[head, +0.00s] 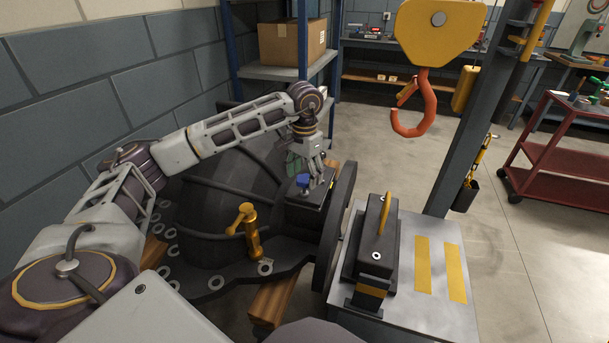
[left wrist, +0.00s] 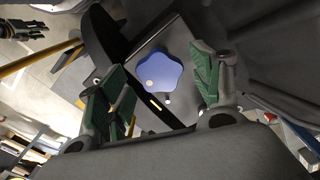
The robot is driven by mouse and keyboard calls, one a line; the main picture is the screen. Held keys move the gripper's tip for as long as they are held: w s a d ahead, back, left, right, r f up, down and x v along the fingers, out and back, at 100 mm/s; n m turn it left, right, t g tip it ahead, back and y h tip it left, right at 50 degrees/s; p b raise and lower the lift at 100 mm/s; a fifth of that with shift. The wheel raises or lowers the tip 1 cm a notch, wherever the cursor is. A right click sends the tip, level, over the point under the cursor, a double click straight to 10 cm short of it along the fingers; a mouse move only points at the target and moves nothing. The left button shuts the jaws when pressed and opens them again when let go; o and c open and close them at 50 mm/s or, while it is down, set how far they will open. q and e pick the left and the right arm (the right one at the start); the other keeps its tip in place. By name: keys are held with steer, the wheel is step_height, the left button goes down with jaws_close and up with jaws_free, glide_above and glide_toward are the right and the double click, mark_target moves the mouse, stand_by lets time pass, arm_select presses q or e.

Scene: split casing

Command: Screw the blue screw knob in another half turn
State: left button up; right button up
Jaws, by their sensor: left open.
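The blue screw knob (head: 303,181) sits on top of a dark box-shaped part of the casing (head: 305,205). In the left wrist view the blue knob (left wrist: 158,75) is lobed, with a small pale dot on it, and shows between the two green-padded fingers. My left gripper (head: 313,172) is over the box, close to the knob. In the left wrist view the left gripper (left wrist: 162,88) is open, with a gap on both sides of the knob.
A brass valve handle (head: 248,230) stands on the flange left of the knob. A dark block with a yellow handle (head: 384,215) sits on a grey metal-topped stand (head: 437,295). An orange crane hook (head: 413,115) hangs behind. Open floor lies to the right.

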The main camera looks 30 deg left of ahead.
mark_target(305, 178)
arm_select(q)
step_height(305, 178, up, 12)
steer(key=shift+f, duration=0.25)
stand_by(0.4)
stand_by(0.6)
